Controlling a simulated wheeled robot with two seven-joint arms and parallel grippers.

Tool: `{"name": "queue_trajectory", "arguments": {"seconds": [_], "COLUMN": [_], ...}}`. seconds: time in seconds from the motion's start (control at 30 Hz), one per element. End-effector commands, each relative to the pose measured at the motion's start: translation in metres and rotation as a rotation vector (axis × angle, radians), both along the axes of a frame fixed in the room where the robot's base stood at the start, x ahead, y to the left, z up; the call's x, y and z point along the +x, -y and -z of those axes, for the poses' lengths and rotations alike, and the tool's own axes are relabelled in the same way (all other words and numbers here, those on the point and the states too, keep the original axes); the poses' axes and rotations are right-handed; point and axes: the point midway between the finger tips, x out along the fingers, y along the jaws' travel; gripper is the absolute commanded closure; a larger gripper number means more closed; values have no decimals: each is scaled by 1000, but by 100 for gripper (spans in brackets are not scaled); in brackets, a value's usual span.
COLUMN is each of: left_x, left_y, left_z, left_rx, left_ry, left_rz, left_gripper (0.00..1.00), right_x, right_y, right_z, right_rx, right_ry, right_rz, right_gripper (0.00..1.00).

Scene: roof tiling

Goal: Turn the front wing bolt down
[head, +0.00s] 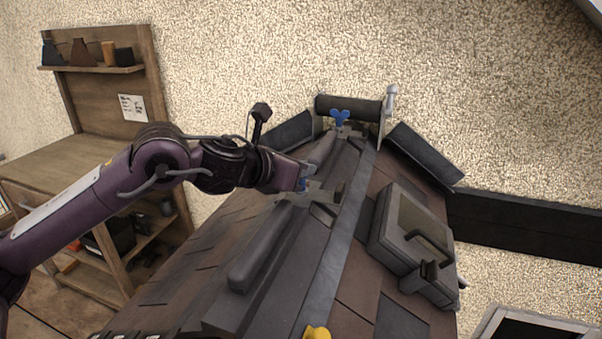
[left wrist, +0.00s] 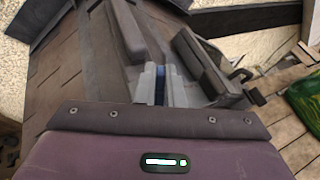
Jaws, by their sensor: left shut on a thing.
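My left gripper (head: 303,178) reaches in from the left to the roof ridge and is shut on a blue wing bolt (head: 302,184), mostly hidden by the fingers. In the left wrist view the blue bolt (left wrist: 160,85) shows as a narrow strip between the grey fingers. The bolt stands at a grey metal bracket (head: 325,196) across the ridge. A second blue wing bolt (head: 340,117) stands upright farther back on the ridge, with no gripper near it. My right gripper is not in view.
A dark case (head: 412,240) lies on the right roof slope. A roller with a crank (head: 350,107) stands at the far ridge end. A long ridge piece (head: 262,250) lies in front of the bracket. A wooden shelf unit (head: 70,160) stands left. A yellow thing (head: 316,332) shows at the bottom edge.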

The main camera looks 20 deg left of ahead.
Motion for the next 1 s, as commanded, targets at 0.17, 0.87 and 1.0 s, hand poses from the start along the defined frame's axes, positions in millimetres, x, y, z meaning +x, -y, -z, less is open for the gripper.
{"name": "queue_trajectory", "arguments": {"seconds": [0.17, 0.87, 1.0], "left_x": [2, -3, -19], "left_y": [-2, -4, -11], "left_z": [-12, -7, -14], "left_rx": [-12, -6, -4], "left_ry": [23, 13, 15], "left_rz": [-6, -3, -3], "left_gripper": [100, 70, 70], "right_x": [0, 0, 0], "right_y": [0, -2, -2], "right_z": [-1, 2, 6], "right_rx": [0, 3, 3], "right_ry": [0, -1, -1], "right_rz": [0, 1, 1], "right_gripper": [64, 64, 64]}}
